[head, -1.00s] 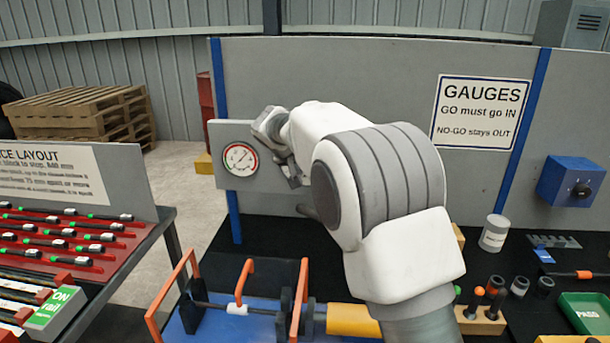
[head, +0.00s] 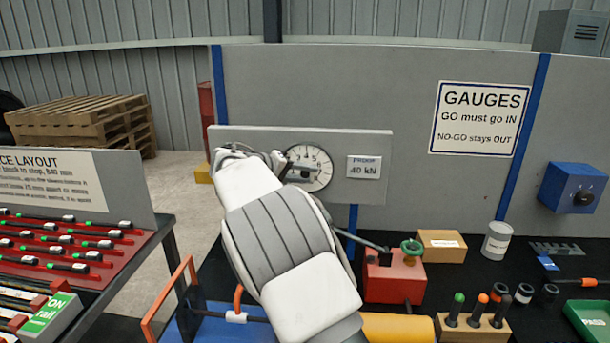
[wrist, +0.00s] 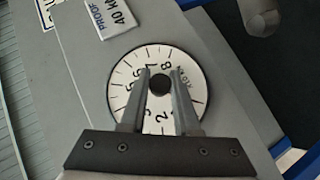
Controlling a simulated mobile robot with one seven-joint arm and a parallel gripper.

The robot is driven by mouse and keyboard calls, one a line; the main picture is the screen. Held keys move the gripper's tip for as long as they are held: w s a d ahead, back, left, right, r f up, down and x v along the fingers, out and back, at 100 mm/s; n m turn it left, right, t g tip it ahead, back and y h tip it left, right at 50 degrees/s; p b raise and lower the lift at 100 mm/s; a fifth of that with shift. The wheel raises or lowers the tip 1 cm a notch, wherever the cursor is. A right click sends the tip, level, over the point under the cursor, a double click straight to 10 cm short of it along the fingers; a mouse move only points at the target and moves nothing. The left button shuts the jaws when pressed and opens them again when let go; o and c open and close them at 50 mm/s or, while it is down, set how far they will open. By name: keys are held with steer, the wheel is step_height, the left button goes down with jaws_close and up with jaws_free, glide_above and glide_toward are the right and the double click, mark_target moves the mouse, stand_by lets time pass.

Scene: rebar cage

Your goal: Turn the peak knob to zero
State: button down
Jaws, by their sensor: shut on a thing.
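The large round gauge (head: 310,170) has a white face with numbers and stands on a grey panel (head: 350,140). In the wrist view, the gauge face (wrist: 125,75) fills the middle, and the dark round peak knob (wrist: 160,85) sits at its centre. My gripper (wrist: 161,76) is shut on this knob, one finger on each side. In the head view, my gripper (head: 288,166) reaches the gauge from the left and covers its left part. The fingers hide some of the numbers, and I cannot tell where the pointers stand.
A "PROOF 40 kN" label (head: 364,167) is right of the gauge. Below are a red block with a green knob (head: 395,275) and a cardboard box (head: 442,245). A blue box (head: 572,188) hangs at right. My arm hides the panel's left part.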

stand_by(0.6)
steer(key=c, duration=0.6)
jaws_free()
steer(key=shift+c, duration=0.2)
steer(key=v, duration=1.7)
steer(key=shift+a, duration=0.25)
steer(key=shift+f, duration=0.1)
